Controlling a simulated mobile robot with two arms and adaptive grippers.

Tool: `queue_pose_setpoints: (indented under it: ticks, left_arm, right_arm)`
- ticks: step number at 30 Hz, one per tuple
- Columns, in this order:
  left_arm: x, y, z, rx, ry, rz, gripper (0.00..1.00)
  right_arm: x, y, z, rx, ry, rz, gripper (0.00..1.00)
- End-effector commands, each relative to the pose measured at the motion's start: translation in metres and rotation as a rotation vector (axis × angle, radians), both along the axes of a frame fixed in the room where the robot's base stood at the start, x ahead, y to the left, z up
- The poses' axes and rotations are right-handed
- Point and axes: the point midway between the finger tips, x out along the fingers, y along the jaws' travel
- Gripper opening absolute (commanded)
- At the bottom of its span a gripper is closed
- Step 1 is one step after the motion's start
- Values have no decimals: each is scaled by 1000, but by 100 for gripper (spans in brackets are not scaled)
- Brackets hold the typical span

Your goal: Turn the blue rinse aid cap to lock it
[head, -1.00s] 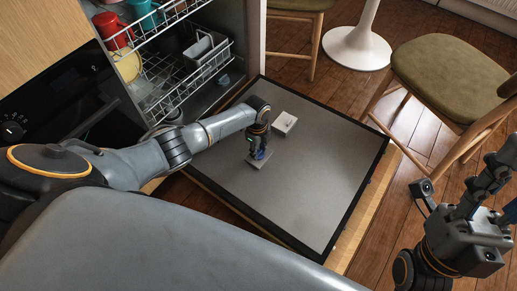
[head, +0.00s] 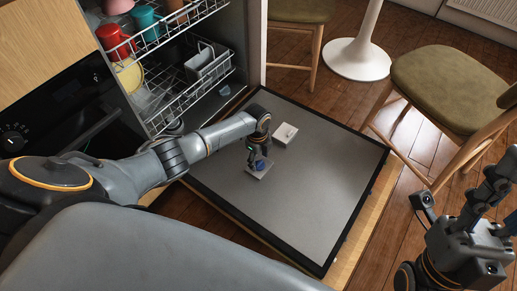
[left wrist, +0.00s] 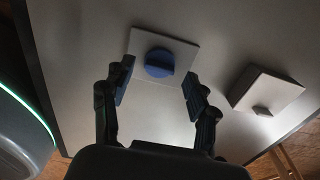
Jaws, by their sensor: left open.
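The blue rinse aid cap (left wrist: 159,62) sits on a light square plate (left wrist: 176,46) on the inside of the lowered dishwasher door. It is a round knob with a raised grip bar. In the head view the cap (head: 261,164) shows just below my left gripper (head: 257,157). In the left wrist view my left gripper (left wrist: 158,88) is open, with one finger on each side of the cap and gaps between. My right gripper (head: 492,205) is at the right edge, away from the door, its fingers partly cut off; I cannot tell how far they are open.
A light dispenser box (head: 285,134) with a small latch is beside the cap plate on the door (head: 310,190). The dishwasher racks (head: 190,85) hold cups and dishes at upper left. A green-seated chair (head: 450,82) and a white table base (head: 357,58) stand beyond the door.

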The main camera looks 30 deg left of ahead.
Motion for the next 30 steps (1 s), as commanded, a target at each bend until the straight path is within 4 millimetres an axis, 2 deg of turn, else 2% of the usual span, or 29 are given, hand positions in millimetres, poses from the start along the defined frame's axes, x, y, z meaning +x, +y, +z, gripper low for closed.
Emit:
queue_pose_setpoints:
  ticks: [9, 15, 21, 30]
  left_arm:
    - [1, 3, 63, 1, -3, -1, 58]
    - [0, 3, 95, 1, -1, -1, 58]
    - [-1, 3, 107, 0, 2, -1, 58]
    - [0, 3, 108, 0, 1, -1, 58]
  right_arm:
    - [0, 0, 0, 0, 0, -1, 40]
    - [0, -1, 0, 0, 0, -2, 40]
    - [0, -1, 0, 0, 0, -2, 40]
    - [-1, -1, 0, 0, 0, -2, 40]
